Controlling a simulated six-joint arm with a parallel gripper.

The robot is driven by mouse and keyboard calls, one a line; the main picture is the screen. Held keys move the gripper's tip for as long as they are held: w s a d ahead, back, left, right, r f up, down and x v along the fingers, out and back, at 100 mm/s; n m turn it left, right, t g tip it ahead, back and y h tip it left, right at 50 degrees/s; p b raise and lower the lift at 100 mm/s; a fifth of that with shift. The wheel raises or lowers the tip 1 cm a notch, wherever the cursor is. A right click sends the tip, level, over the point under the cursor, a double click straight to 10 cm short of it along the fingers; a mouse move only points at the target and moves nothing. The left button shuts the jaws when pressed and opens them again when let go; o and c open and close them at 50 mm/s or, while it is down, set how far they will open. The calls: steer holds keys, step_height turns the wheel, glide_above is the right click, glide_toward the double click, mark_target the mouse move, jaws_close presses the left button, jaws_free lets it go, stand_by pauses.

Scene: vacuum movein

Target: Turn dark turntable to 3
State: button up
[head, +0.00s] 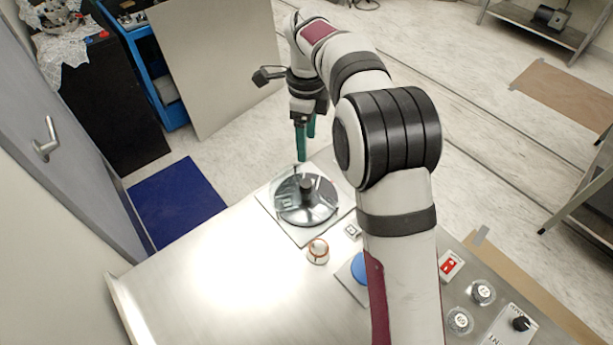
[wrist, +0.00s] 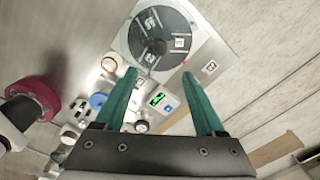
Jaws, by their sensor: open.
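The dark turntable (head: 322,208) is a glossy dark disc with a black centre knob (head: 306,185), set on a pale square plate (head: 268,199) at the far end of the metal table. In the wrist view the turntable (wrist: 172,25) carries several white labels; their figures are too small to read. My gripper (head: 306,158) has green fingers and hangs above the far side of the disc in the head view. In the wrist view my gripper (wrist: 160,74) is open and empty, its fingers apart, with the disc beyond the tips. I see no contact with the disc.
A small round copper-rimmed knob (head: 318,251) and a blue button (head: 359,268) stand nearer on the table. A red switch (head: 450,265), dials (head: 482,292) and a black selector (head: 521,323) are at the right. The table's left part is clear.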

mark_target(307, 183)
step_height(307, 183, down, 14)
steer(key=shift+r, duration=0.1)
steer(key=shift+c, duration=0.4)
jaws_close()
steer(key=shift+s, duration=0.1)
stand_by(0.9)
